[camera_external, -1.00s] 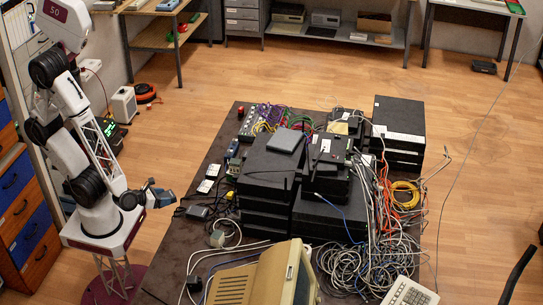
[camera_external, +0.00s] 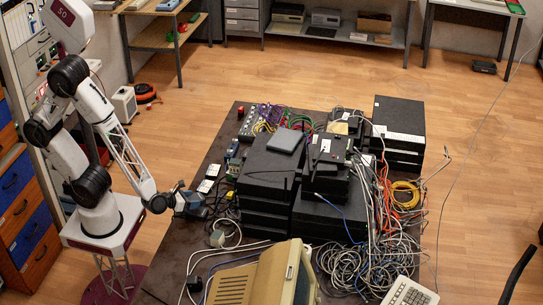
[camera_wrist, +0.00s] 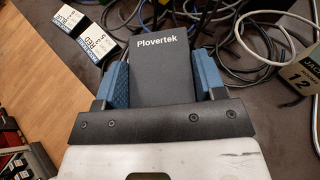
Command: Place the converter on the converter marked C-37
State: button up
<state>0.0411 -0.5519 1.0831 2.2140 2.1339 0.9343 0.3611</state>
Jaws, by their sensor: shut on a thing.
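The converter (camera_wrist: 162,62) is a flat black box with the word "Plovertek" on it. In the wrist view it lies between the two blue finger pads of my gripper (camera_wrist: 162,80), which is shut on it. In the external view my gripper (camera_external: 188,203) is low at the left edge of the table, beside the stacked black boxes. The converter is mostly hidden behind the fingers there. I cannot read any C-37 mark in these views, so I cannot tell which converter bears it.
Stacked black boxes (camera_external: 268,185) stand mid-table. A beige monitor (camera_external: 265,278) and tangled white cables (camera_external: 350,265) fill the front.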

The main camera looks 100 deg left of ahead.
jog(key=shift+w+a, duration=0.1)
jog(key=shift+w, duration=0.15)
jog(key=shift+w+f, duration=0.15)
jog(key=shift+f, duration=1.65)
jog(key=shift+f, duration=0.15)
jog(key=o, duration=1.2)
jog(key=shift+c, duration=0.2)
jog(key=v, duration=1.2)
